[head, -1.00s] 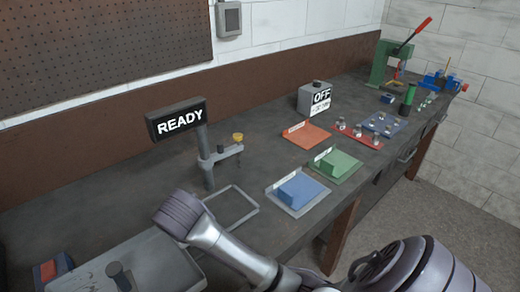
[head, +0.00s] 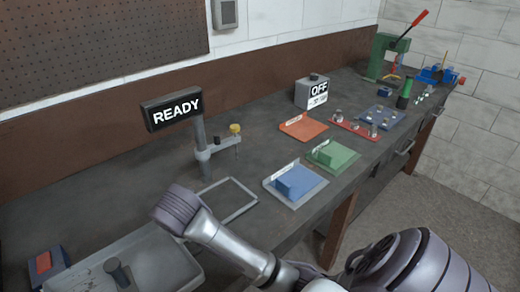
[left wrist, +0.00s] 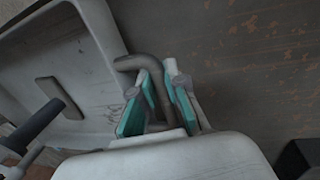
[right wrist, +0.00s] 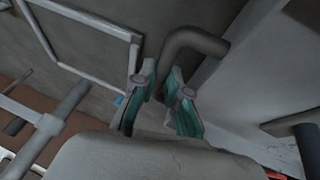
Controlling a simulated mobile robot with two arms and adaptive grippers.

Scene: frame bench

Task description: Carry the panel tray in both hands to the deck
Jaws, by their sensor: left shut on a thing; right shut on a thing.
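The panel tray (head: 170,268) is a grey shallow tray at the lower left of the head view, partly cut off. A dark knob (head: 117,272) stands up inside it. In the left wrist view my left gripper (left wrist: 158,80) is shut on a bent dark handle at the side of the tray (left wrist: 98,25). In the right wrist view my right gripper (right wrist: 162,78) is shut on another dark handle beside the tray (right wrist: 232,85). Neither gripper's fingers show in the head view. I cannot tell which surface is the deck.
A grey rectangular frame (head: 248,208) lies on the bench right of the tray, by the post of the READY sign (head: 172,109). Blue (head: 297,180) and green (head: 333,154) blocks on plates lie beyond it. A red-and-dark object (head: 44,263) sits at the left.

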